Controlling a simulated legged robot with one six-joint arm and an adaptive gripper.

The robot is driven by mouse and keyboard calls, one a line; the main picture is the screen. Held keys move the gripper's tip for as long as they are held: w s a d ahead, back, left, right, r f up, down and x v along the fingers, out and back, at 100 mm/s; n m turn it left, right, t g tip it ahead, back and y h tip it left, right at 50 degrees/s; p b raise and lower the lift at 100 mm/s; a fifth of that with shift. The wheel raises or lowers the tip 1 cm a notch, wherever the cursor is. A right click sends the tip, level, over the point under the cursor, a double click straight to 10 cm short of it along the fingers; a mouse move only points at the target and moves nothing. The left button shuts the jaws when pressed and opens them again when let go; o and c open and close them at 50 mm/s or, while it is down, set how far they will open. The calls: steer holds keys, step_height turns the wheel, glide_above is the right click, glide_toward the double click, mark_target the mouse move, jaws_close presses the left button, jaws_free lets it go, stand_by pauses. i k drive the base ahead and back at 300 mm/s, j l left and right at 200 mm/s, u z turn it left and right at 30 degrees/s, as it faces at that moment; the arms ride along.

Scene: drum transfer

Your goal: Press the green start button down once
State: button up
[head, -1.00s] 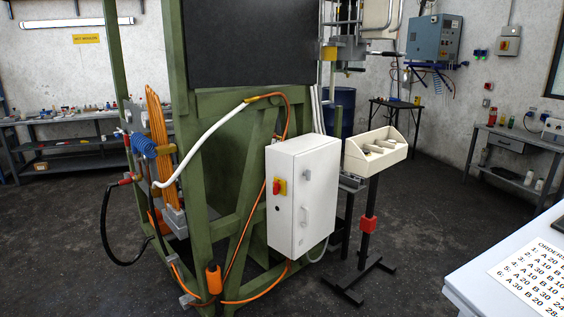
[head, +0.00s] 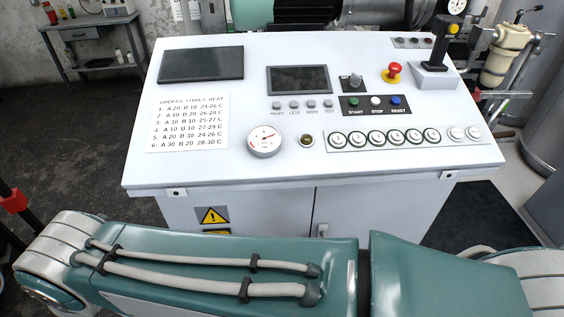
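The green start button (head: 353,101) is a small round button on a black strip on the white control console (head: 250,175). The label START sits under it. A white STOP button (head: 376,101) and a blue RESET button (head: 396,101) are to its right on the same strip. My arm stretches across the bottom of the head view, in front of the console and apart from the start button. My gripper is out of the picture, so its opening does not show.
A row of round white-and-green buttons (head: 385,138), a gauge (head: 264,141) and an order sheet (head: 188,125) lie nearer. A dark screen (head: 299,79) is left of the strip.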

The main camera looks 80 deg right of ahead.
mark_target(354, 101)
steer(key=i+j, duration=0.2)
steer(key=i, duration=0.25)
steer(key=i+j, duration=0.2)
steer(key=i, duration=0.25)
steer(key=i+j, duration=0.2)
steer(key=i, duration=0.25)
steer(key=i+z, duration=0.1)
steer(key=z, duration=0.35)
steer(key=i+j+z, duration=0.1)
steer(key=z, duration=0.35)
steer(key=i+j+z, duration=0.1)
steer(key=z, duration=2.95)
